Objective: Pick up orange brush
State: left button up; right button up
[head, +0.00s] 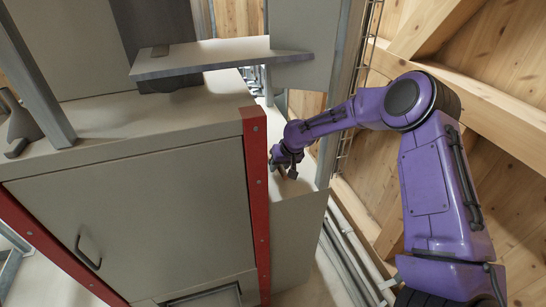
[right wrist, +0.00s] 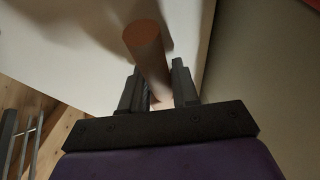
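An orange-brown cylinder (right wrist: 148,52), which looks like the handle of the orange brush, shows in the right wrist view with its round end toward the top. Its lower part lies between the two dark fingers of my right gripper (right wrist: 160,88). I cannot tell whether the fingers press on it. The brush head is not visible. In the head view my right gripper (head: 288,168) is low beside the red post, over a pale beige surface; a small brownish bit shows at its fingers. My left gripper is not in view.
A beige cabinet (head: 150,215) with a dark handle and red edge posts (head: 256,190) stands left of my right gripper. A grey shelf plate (head: 215,58) juts out above. An upright panel (head: 303,38) and metal rails are close to my right arm. A grey object (head: 20,128) lies on the cabinet.

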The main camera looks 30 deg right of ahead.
grip_shut()
